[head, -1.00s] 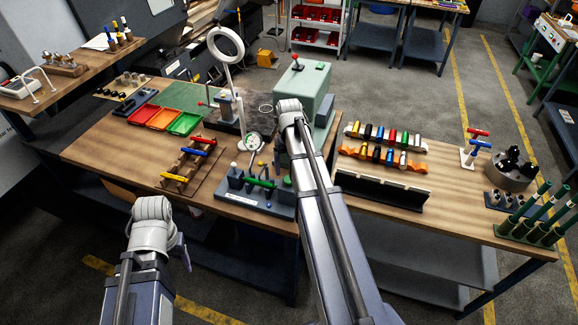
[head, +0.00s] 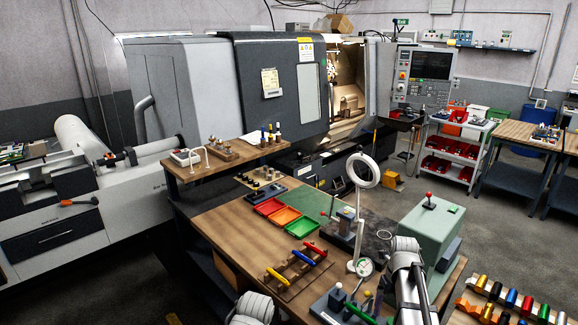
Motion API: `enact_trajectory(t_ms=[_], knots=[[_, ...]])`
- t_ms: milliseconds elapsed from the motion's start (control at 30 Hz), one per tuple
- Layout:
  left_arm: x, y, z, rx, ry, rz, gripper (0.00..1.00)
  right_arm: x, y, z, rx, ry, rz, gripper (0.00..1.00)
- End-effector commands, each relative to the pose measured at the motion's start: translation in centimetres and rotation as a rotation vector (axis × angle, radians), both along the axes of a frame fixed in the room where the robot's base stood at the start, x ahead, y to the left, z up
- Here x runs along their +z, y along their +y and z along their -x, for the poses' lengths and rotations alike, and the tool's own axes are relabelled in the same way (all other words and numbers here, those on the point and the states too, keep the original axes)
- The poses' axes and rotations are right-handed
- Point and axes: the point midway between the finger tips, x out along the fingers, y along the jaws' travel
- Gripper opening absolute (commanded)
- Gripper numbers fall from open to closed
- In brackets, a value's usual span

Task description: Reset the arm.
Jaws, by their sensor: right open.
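My right arm (head: 408,275) rises from the bottom edge, right of centre, in front of the workbench. Its rounded grey joint is at the top, left of the green machine box. The jaws are hard to make out from here, and I see nothing held. Of my left arm, only a pale rounded joint (head: 254,308) shows at the bottom edge, and its gripper is out of view.
The wooden bench (head: 215,222) carries red, orange and green trays (head: 285,217), a rack of coloured-handled tools (head: 297,265), a ring lamp (head: 363,171) and the green box (head: 430,222). A large lathe (head: 268,95) stands behind. Coloured tools (head: 510,300) lie at lower right.

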Motion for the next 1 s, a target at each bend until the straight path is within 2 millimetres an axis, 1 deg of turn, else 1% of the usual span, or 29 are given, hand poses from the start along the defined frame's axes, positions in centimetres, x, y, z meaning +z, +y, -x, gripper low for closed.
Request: enact_trajectory(t_ms=[33,100,267,300,467,500,567,600,667,700,767,800,900,1000], knots=[[-1.4,0.0,0.0,0.0,0.0,0.0,0.64,-1.4,1.9,0.6,0.136,0.003,0.001,0.82],[-2.5,0.0,0.0,-0.001,0.0,0.0,0.64,-2.5,4.3,1.2,0.356,0.01,0.004,0.82],[-4.7,0.0,0.0,-0.003,-0.001,-0.001,0.64,-4.6,9.4,2.7,0.862,0.028,0.008,0.82],[-5.2,0.0,0.0,-0.003,-0.001,-0.001,0.64,-5.2,10.5,3.2,0.988,0.032,0.008,0.82],[-7.4,0.0,0.0,-0.004,-0.001,-0.001,0.64,-7.3,15.1,5.3,1.493,0.055,0.005,0.82],[-7.9,0.0,0.0,-0.005,-0.001,0.0,0.64,-7.9,16.1,5.9,1.619,0.061,0.004,0.82],[-8.7,0.0,0.0,-0.005,-0.001,-0.001,0.64,-8.7,17.7,6.8,1.809,0.071,0.001,0.82],[-9.3,0.0,0.0,-0.006,-0.001,-0.001,0.64,-9.2,18.7,7.4,1.936,0.079,-0.001,0.82],[-10.1,0.0,0.0,-0.006,-0.002,-0.001,0.64,-10.0,20.1,8.4,2.124,0.09,-0.006,0.82],[-10.6,0.0,0.0,-0.006,-0.002,-0.001,0.64,-10.6,21.0,9.1,2.251,0.098,-0.009,0.82],[-11.4,0.0,0.0,-0.007,-0.002,-0.001,0.64,-11.4,22.3,10.1,2.438,0.11,-0.015,0.82],[-11.9,0.0,0.0,-0.007,-0.002,-0.001,0.64,-11.9,23.1,10.8,2.56,0.118,-0.02,0.82],[-13.1,0.0,-0.1,-0.008,-0.002,-0.001,0.64,-13.0,24.9,12.5,2.842,0.138,-0.033,0.82],[-13.9,0.0,-0.1,-0.009,-0.002,-0.002,0.64,-13.8,26.2,13.8,3.074,0.158,-0.048,0.82]])
